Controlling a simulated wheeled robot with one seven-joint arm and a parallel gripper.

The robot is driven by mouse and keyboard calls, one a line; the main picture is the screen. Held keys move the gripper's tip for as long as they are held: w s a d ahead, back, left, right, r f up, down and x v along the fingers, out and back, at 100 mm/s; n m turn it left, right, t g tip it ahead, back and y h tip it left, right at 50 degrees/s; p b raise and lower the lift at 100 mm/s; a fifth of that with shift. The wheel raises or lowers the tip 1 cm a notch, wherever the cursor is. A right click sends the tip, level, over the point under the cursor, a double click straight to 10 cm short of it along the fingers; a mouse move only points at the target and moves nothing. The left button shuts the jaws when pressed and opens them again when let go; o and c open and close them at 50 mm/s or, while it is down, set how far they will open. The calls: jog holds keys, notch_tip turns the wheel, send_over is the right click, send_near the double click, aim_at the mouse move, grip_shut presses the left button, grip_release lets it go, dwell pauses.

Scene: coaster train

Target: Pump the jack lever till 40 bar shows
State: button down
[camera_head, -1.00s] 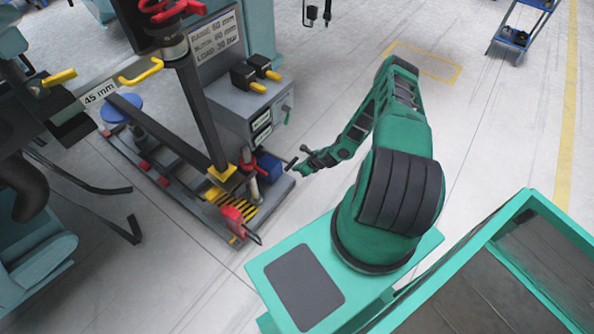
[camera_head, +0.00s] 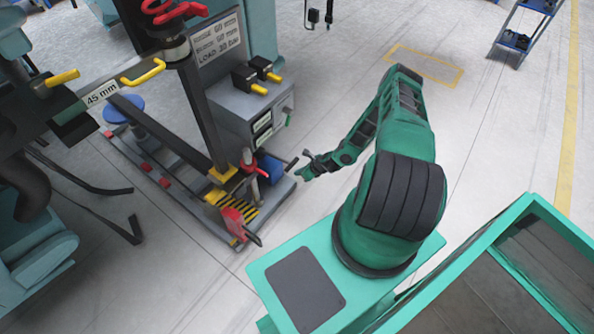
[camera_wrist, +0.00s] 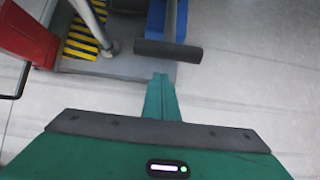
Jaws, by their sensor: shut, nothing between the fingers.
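The jack pump is a blue block (camera_head: 270,166) on the front right corner of the machine's grey base. Its lever ends in a dark cylindrical grip (camera_head: 293,161); the grip also shows in the wrist view (camera_wrist: 168,51), lying crosswise on a blue part (camera_wrist: 166,18). My gripper (camera_head: 301,172) is just right of the grip. In the wrist view my gripper (camera_wrist: 159,77) is shut and empty, its tip just below the grip with a small gap in the picture. I cannot tell their height difference.
A grey control box (camera_head: 245,108) with yellow handles stands behind the pump. Floor (camera_head: 320,120) right of the machine is clear.

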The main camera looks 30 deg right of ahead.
jog(key=v, duration=1)
jog(key=shift+s+f, duration=0.3)
jog(key=shift+f, duration=0.05)
jog(key=shift+d, duration=0.1)
dwell(0.5)
